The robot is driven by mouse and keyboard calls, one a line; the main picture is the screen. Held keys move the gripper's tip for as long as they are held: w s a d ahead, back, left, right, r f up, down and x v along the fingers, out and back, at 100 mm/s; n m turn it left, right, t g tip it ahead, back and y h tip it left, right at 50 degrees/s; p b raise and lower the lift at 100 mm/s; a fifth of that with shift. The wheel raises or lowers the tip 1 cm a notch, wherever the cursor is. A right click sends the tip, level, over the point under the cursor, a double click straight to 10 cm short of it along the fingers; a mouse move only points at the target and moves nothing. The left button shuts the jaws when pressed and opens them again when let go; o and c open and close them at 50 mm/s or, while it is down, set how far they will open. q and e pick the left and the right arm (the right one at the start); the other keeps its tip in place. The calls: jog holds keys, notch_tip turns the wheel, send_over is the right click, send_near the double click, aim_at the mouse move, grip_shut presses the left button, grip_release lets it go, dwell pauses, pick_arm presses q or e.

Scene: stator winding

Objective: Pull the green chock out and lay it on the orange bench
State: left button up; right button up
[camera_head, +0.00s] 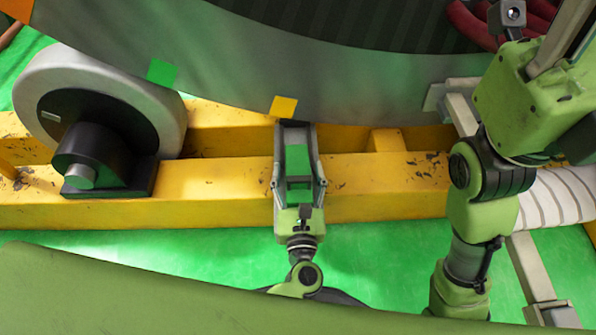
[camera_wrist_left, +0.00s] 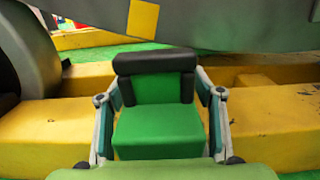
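The green chock (camera_head: 297,160) has a black pad along its far end. It sits at the yellow beam, close under the curved grey stator wall (camera_head: 350,90). In the left wrist view the chock (camera_wrist_left: 160,130) fills the middle, pad toward the wall. My left gripper (camera_head: 298,185) has one finger along each side of the chock; the gaps are too narrow to tell whether the fingers press on it. My right arm shows at the right, but its gripper is out of view. No orange bench can be made out; only an orange patch (camera_head: 15,8) shows at the top left corner.
The yellow beam (camera_head: 390,185) runs across the view. A large grey wheel with a black motor-like block (camera_head: 105,150) stands left of the chock. Green (camera_head: 165,72) and yellow-orange (camera_head: 284,106) tags mark the stator wall. A white ribbed roll (camera_head: 558,198) lies at the right.

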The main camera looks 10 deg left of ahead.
pick_arm(q)
jog(key=s, duration=0.2)
jog(key=s+d, duration=0.1)
jog(key=s, duration=0.4)
jog(key=shift+s+d, duration=0.2)
jog(key=shift+d, duration=0.05)
